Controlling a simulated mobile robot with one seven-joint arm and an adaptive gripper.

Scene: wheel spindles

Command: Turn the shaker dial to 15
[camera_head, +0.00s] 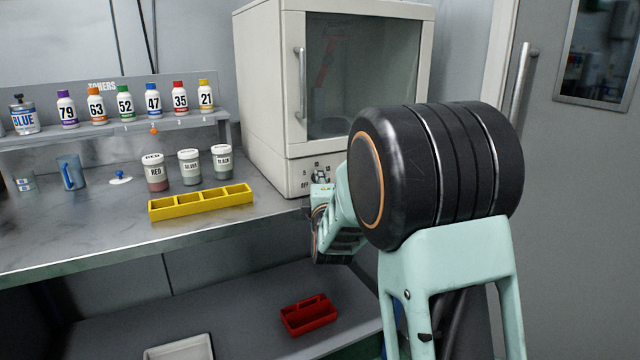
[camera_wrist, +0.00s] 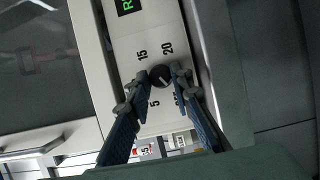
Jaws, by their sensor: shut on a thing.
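The shaker (camera_head: 268,90) is a white cabinet with a window door, standing on the right end of the bench. Its control panel, low on the front, is partly hidden by my gripper (camera_head: 321,190). In the wrist view, the black round dial (camera_wrist: 160,74) sits on the white panel (camera_wrist: 150,25). Labels 15 and 20 show above it, 5 and OFF below; the left finger hides the spot between 15 and 5. My gripper (camera_wrist: 157,81) is shut on the dial, one finger on each side. A small light mark shows on the dial, but I cannot read its setting surely.
A yellow tray (camera_head: 201,209) and lidded red, silver and black jars stand on the bench left of the shaker. Numbered toner bottles line the shelf behind. A red tray (camera_head: 309,316) lies on the lower shelf. A grey door is at the right.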

